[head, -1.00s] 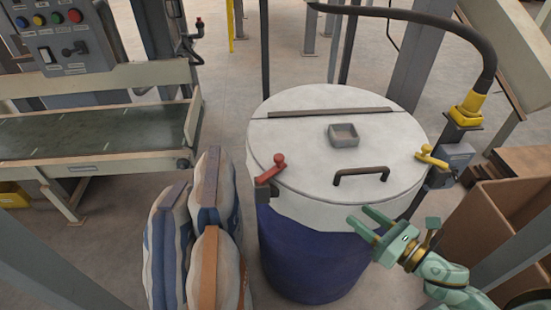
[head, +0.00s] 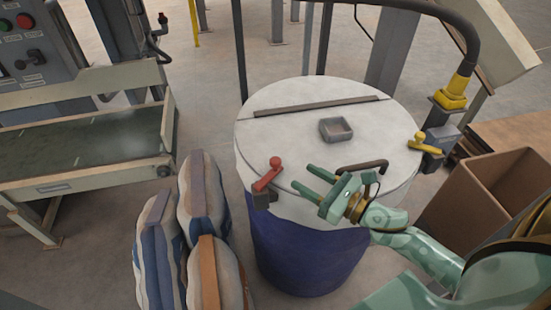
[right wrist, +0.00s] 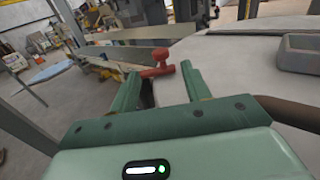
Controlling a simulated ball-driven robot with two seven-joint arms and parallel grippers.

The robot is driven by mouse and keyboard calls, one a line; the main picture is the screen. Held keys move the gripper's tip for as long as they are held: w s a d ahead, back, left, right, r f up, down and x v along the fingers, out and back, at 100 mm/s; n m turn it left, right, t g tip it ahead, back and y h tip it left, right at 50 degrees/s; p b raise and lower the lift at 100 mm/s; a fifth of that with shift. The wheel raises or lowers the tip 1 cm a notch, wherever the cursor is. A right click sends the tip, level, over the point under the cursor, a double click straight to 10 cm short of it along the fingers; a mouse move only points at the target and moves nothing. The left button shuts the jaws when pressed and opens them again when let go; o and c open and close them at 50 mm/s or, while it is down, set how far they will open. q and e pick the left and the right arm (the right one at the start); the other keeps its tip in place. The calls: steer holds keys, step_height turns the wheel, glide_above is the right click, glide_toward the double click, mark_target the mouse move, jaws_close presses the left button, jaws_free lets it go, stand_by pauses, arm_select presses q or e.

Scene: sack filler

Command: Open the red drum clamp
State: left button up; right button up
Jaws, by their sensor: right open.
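The red drum clamp (head: 267,175) sits on the left front rim of the white-lidded drum (head: 300,235), its lever slanting up to a round knob. My right gripper (head: 300,178) is open and empty just right of the clamp, its fingers pointing left toward it. In the right wrist view the red clamp (right wrist: 158,65) shows beyond and between the open fingertips (right wrist: 160,80), apart from them. The drum's dark lid handle (head: 362,165) is partly behind my right gripper. My left gripper is not in view.
A yellow clamp (head: 432,146) is on the drum's right rim. A small grey tray (head: 336,130) lies on the lid. Filled sacks (head: 203,215) stand close at the drum's left. A cardboard box (head: 480,205) is at right. A conveyor (head: 80,150) is at left.

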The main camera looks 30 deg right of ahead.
mark_target(280, 163)
steer(key=x, duration=1)
steer(key=shift+c, duration=0.2)
jaws_close()
